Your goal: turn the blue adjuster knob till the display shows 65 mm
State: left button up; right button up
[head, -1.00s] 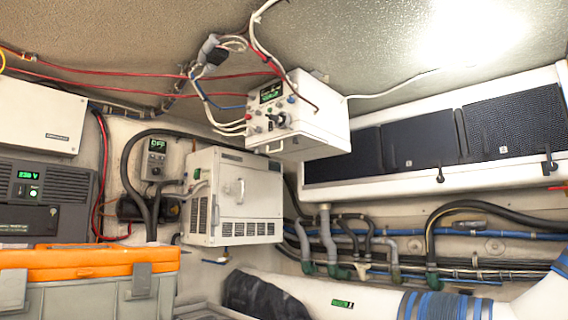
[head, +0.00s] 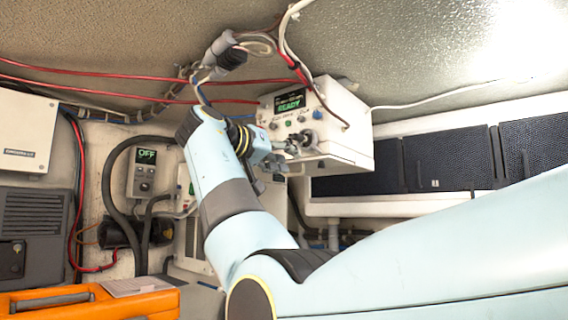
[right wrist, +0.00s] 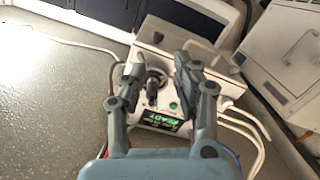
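The white control box (head: 345,125) hangs under the ceiling, its front carrying small knobs and a green-lit display (head: 290,101) that reads READY. In the right wrist view the box (right wrist: 205,88) appears upside down with the lit display (right wrist: 160,121). My right gripper (head: 290,150) is at the lower front of the box. In the right wrist view its two fingers (right wrist: 163,55) are spread, with a dark knob or lever (right wrist: 152,88) showing between them. Contact cannot be told. My left gripper is out of view.
Red cables (head: 120,78) and a white hose run along the ceiling beside the box. A grey panel reading OFF (head: 146,165) is on the left wall. Dark mesh lockers (head: 433,160) line the right. An orange-lidded case (head: 90,303) is at lower left.

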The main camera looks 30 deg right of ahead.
jog(key=m+p, duration=0.1)
jog(key=m, duration=0.1)
send_near(316, 114)
jog(key=v, duration=0.2)
jog(key=shift+n+t, duration=0.3)
jog(key=p+x, duration=0.5)
jog(key=x, duration=0.4)
jog(key=shift+s+d, duration=0.1)
jog(key=shift+d, duration=0.5)
jog(key=shift+w+d+f, duration=0.15)
jog(key=shift+w+d, duration=0.1)
jog(key=shift+w, duration=0.15)
jog(key=shift+s, duration=0.1)
grip_shut()
